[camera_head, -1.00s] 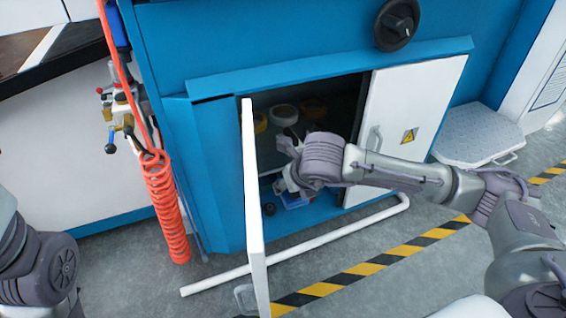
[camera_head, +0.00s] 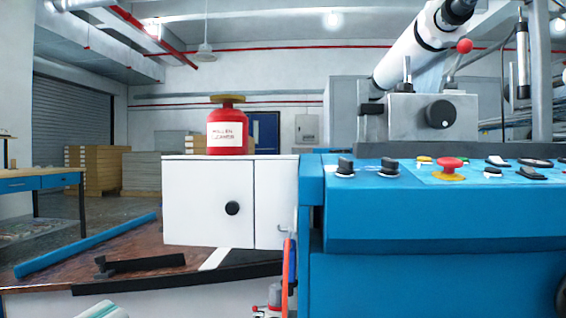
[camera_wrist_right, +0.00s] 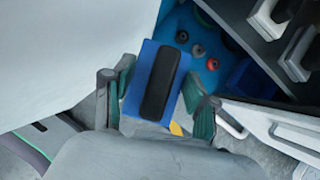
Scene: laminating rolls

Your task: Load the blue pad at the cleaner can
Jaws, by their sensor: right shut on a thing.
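The blue pad (camera_wrist_right: 132,103) with a black grip block on it shows in the right wrist view. My right gripper (camera_wrist_right: 160,98) is shut on it, one finger on each side. The cleaner can (camera_head: 227,130) is red with a white label and a yellowish dish-like top. It stands upright on a white cabinet (camera_head: 205,190) in the head view. The pad is not in the head view, so its distance from the can cannot be told. Neither gripper shows in the head view.
In the head view, the blue machine console (camera_head: 430,215) with knobs and a red button stands right of the cabinet.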

